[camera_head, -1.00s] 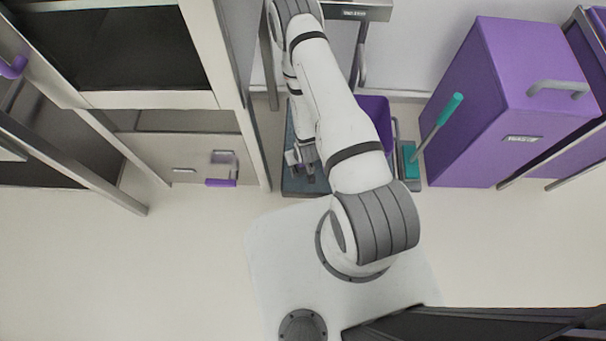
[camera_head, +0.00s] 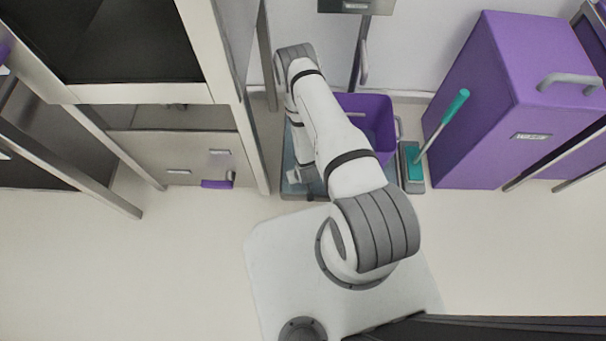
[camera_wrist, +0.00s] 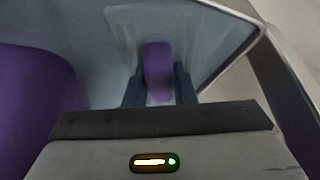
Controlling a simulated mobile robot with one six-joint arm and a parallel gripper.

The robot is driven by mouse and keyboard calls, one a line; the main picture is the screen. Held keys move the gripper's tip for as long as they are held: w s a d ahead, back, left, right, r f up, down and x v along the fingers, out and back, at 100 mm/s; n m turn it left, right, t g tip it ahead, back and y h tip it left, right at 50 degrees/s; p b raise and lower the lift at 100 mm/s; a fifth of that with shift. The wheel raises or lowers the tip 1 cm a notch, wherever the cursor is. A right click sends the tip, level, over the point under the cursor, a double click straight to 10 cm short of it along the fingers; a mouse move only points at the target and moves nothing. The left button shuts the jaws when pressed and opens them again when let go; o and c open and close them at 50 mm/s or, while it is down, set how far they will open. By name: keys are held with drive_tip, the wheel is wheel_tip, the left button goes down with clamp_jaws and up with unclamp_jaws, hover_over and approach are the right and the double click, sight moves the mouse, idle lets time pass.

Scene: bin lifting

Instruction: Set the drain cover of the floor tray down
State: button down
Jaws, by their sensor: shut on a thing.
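In the wrist view my gripper (camera_wrist: 159,70) has its two dark fingers close on either side of a small purple grip (camera_wrist: 158,57), which I take to be the drain cover's. A pale blue-grey panel lies behind it; I cannot tell whether this is the cover's plate or the tray's floor. In the head view the blue-grey floor tray (camera_head: 293,188) lies on the floor below my arm, and its near left corner shows. My arm hides most of the tray, the fingers and the cover there. Whether the cover touches the tray is hidden.
A purple bin (camera_head: 372,112) stands right of my forearm, also close on the left in the wrist view (camera_wrist: 35,95). A teal-handled tool (camera_head: 441,125) and a large purple box (camera_head: 500,100) are further right. A cabinet (camera_head: 180,150) stands left. The near floor is clear.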

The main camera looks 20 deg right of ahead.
drive_tip(key=shift+f, duration=0.15)
drive_tip(key=c, duration=1.2)
unclamp_jaws()
